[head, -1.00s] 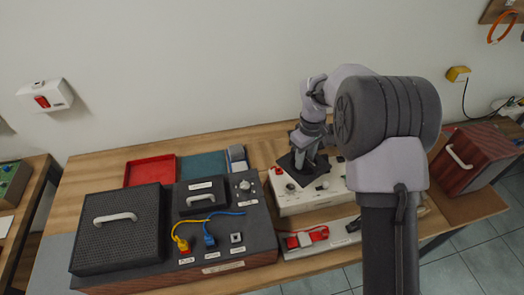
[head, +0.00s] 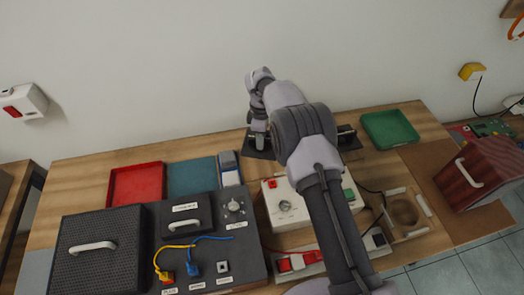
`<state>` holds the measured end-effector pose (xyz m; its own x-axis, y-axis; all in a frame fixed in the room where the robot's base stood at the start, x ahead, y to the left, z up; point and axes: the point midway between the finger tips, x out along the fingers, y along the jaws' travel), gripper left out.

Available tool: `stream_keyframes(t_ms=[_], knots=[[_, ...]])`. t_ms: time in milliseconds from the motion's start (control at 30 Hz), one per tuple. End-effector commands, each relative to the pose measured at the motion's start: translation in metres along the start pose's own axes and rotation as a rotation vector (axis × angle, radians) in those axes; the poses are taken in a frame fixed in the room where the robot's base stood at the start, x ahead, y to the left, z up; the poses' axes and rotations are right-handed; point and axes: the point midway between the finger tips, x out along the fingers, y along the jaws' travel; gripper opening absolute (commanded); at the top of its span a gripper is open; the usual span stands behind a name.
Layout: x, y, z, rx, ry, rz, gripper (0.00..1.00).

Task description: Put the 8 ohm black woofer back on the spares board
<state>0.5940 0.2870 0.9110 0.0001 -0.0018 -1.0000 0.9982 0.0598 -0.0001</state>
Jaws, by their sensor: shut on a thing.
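My gripper (head: 259,138) shows in the head view near the back edge of the bench, pointing down. It is shut on a dark, flat, squarish piece (head: 259,153), seemingly the black woofer; its label cannot be read and the gripper covers part of it. I cannot tell whether the piece touches the bench. A dark item (head: 346,137) shows to the right behind my arm, mostly hidden. I cannot tell for sure which thing is the spares board.
A white control box (head: 282,207) stands in front of the gripper. Left are a blue-grey mat (head: 192,178), a red tray (head: 137,183) and a black hifi unit (head: 100,250). Right are a green tray (head: 390,128), a wooden holder with a round recess (head: 403,210) and a reddish handled box (head: 483,172).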

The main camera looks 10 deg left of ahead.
Motion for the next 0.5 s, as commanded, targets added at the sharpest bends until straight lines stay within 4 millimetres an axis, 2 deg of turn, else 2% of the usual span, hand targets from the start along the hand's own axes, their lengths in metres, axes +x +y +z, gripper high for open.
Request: stream_keyframes(t_ms=[33, 300, 500], knots=[[0.013, 0.0, 0.0, 0.001, 0.0, 0.0, 0.0], [0.056, 0.0, 0.0, 0.001, 0.002, 0.001, 0.0], [0.057, 0.001, 0.0, 0.001, 0.003, 0.003, 0.0]])
